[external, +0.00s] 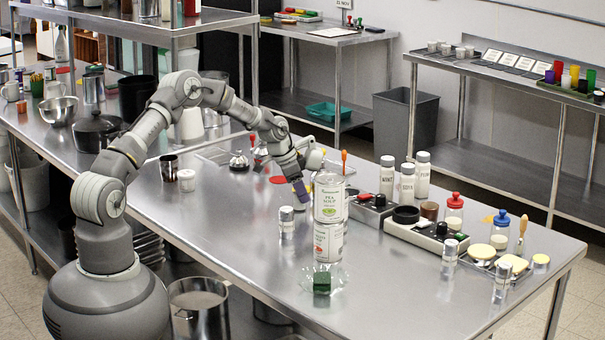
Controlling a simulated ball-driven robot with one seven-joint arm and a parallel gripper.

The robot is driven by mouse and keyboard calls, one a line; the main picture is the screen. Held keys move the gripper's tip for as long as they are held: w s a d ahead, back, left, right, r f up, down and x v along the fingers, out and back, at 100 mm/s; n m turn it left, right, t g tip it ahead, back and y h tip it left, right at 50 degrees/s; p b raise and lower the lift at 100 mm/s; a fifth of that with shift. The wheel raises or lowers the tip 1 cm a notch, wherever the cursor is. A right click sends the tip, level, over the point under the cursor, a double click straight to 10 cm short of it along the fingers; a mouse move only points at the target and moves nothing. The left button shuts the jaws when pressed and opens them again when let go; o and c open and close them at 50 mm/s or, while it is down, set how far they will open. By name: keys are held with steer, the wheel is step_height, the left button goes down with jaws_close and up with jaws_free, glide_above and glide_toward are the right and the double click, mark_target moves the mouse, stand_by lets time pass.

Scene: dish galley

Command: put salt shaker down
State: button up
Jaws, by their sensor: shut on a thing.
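My gripper (300,190) is low over the middle of the steel table, just left of the stacked soup cans, and points down. The exact contact between fingers and lid is too small to make out. Two similar lidded glass pieces stand at the right, one by the black-topped tray (449,258) and one near the front corner (501,282).
Two stacked soup cans (329,205) stand close right of my gripper. A clear dish with a green block (322,281) lies in front. White bottles (388,177) and a condiment row (427,236) fill the right side. The front-left of the steel table (235,235) is clear.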

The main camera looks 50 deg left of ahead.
steer(key=o, duration=1.1)
steer(key=shift+r, duration=0.3)
steer(key=p+v, duration=0.3)
steer(key=v, duration=0.8)
steer(key=shift+s+r, duration=0.15)
steer(key=shift+r, duration=0.15)
steer(key=shift+r, duration=0.1)
